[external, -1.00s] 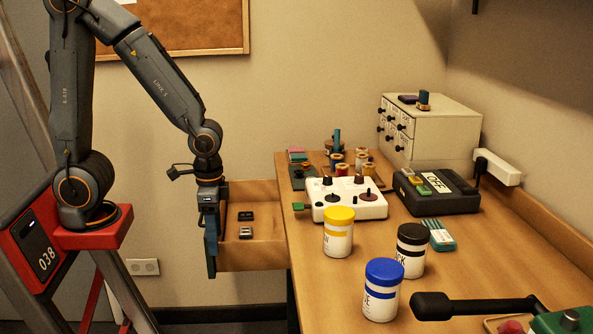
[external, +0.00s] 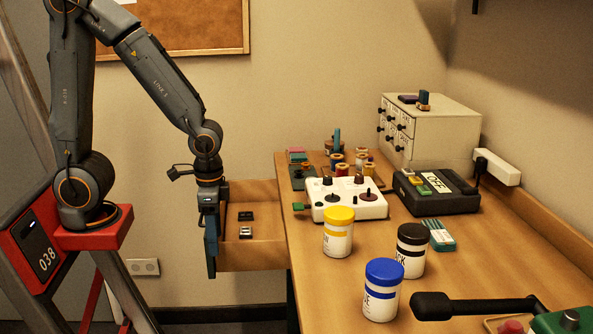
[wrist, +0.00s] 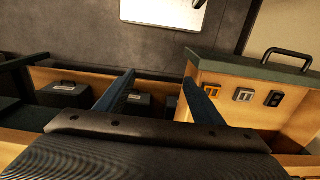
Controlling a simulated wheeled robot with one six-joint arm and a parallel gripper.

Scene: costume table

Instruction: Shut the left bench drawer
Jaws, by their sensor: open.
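The open wooden drawer (external: 262,258) sticks out from the left end of the bench in the external view, with a few small dark and grey pieces in it. My gripper (external: 211,262) points down at the drawer's outer end and hides its front; whether they touch I cannot tell. In the wrist view the two blue fingers of my gripper (wrist: 158,95) are apart, with nothing held between them.
Yellow-lidded (external: 338,235), black-lidded (external: 411,252) and blue-lidded (external: 382,290) jars stand on the bench (external: 450,270). A white knobbed box (external: 345,199) sits near the drawer side. In the wrist view, dark labelled boxes (wrist: 65,92) sit in a wooden compartment at left.

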